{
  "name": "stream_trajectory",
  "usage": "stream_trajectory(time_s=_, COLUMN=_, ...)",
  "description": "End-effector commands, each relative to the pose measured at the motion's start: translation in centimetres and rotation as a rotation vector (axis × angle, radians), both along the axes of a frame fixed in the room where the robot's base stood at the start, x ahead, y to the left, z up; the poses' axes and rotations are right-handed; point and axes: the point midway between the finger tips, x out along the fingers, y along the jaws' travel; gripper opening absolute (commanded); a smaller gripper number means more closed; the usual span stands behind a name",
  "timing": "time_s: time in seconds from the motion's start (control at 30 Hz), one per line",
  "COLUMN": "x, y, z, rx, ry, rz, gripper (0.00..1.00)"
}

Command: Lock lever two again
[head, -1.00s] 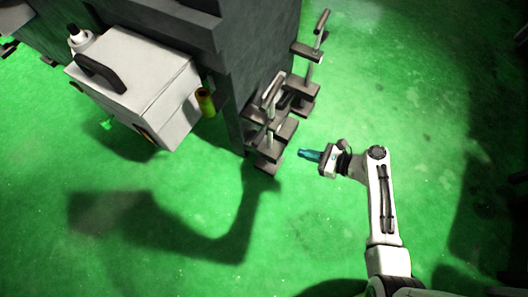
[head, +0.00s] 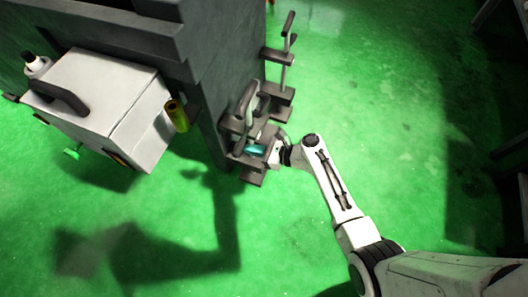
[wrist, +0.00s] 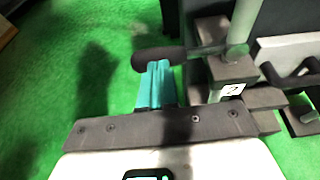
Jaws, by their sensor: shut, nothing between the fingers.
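Lever two is in the wrist view, where a white tag (wrist: 231,90) on its dark bracket seems to read "2". Its dark rounded handle (wrist: 147,61) points left from a grey-green bar (wrist: 243,25). My gripper (wrist: 160,66) is shut and empty, its teal fingertips right at the handle. Whether they touch it I cannot tell. In the head view my gripper (head: 252,149) is at the near cluster of levers (head: 238,122) on the machine's corner. Which lever there is number two is unclear from that view.
Another lever (head: 285,60) stands upright farther back on the dark machine (head: 215,75). A light grey box (head: 105,95) with a black handle and a yellow cylinder (head: 177,116) are on the machine's left. Green floor (head: 380,100) is open on the right.

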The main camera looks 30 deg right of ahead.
Motion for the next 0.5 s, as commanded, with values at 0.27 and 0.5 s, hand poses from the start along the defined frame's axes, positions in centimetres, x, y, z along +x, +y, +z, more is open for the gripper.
stream_trajectory(time_s=0.27, x=0.51, y=0.40, z=-0.20, rx=-0.001, ry=0.001, rz=0.000, gripper=0.00)
stream_trajectory(time_s=0.5, x=0.63, y=0.54, z=-0.17, rx=-0.001, ry=0.001, rz=0.000, gripper=0.00)
